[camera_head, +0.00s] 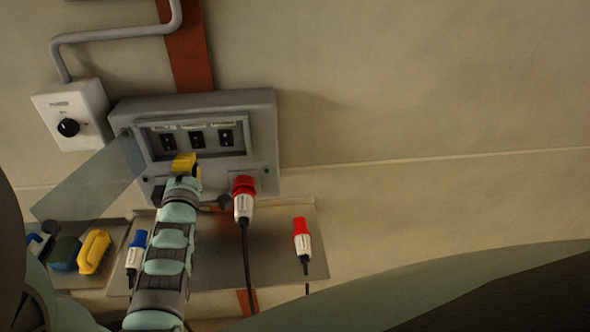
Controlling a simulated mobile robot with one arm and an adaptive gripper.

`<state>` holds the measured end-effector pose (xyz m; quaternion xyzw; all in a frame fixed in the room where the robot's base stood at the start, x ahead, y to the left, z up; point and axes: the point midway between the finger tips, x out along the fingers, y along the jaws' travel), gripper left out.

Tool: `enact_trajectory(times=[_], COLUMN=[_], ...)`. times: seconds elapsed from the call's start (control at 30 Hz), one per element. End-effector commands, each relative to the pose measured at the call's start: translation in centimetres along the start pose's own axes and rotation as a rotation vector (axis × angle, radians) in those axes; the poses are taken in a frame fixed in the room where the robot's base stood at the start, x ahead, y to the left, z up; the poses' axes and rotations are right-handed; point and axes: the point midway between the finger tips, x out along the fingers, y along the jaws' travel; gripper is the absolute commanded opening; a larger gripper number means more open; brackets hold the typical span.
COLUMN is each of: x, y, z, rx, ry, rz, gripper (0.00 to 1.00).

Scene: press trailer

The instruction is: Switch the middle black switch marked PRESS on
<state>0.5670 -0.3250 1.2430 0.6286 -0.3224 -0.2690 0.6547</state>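A grey switch box (265,120) is fixed to the wall, with three black switches in a recessed panel. The middle black switch (197,139) sits between the left switch (168,142) and the right switch (226,137); the labels above them are too small to read. A clear cover (88,182) hangs open at the box's lower left. My gripper (184,162), with yellow at its tip, is just below the middle and left switches in the picture. I cannot tell whether it touches the box, nor whether its fingers are open or shut. The switch's position is unclear.
Another red connector (302,238) and a blue one (137,243) are lower down. A white knob box (72,113) is at left. A yellow-handled item (93,251) lies lower left.

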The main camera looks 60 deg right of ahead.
Motion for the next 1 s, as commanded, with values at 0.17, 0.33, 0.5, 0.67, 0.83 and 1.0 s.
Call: enact_trajectory(times=[0.17,0.33,0.5,0.67,0.83,1.0], x=[-2.0,-3.9,-5.9,-7.4,-8.2,-8.4], y=[-0.3,-0.3,-0.3,-0.2,-0.1,0.1], z=[0.0,0.0,0.0,-0.1,0.0,0.0], rx=[0.001,0.000,-0.001,0.002,0.001,0.000], ry=[0.000,-0.001,0.000,0.001,0.000,0.000], rz=[0.000,0.001,0.000,0.001,-0.001,-0.001], gripper=[0.00,0.00,0.00,0.00,0.00,0.00])
